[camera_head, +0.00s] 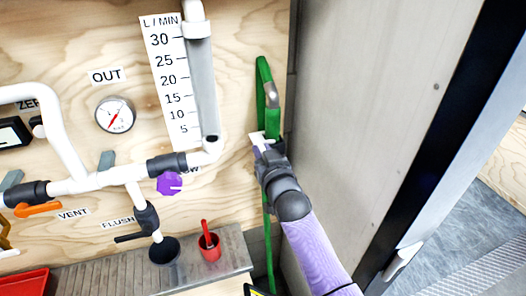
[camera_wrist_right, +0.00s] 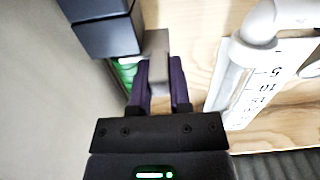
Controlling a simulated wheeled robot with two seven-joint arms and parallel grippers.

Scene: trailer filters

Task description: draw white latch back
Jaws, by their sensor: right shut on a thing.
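A small white latch (camera_head: 257,137) sits by the plywood wall, beside a green strap-like part (camera_head: 264,85). My right gripper (camera_head: 263,146) reaches up to it from below, its purple fingers at the latch. In the right wrist view the purple fingers (camera_wrist_right: 162,75) are shut on the pale latch piece (camera_wrist_right: 158,47), which shows between and beyond their tips. The fingers hide part of the latch. Dark blocks (camera_wrist_right: 105,30) and a bit of green show just left of it. My left gripper is not in view.
A grey panel (camera_head: 365,120) stands close on the right of my arm. On the left are a flow tube (camera_head: 202,85), white pipes, a purple knob (camera_head: 169,184) and a gauge (camera_head: 115,114). A red cup (camera_head: 209,245) stands on the counter below.

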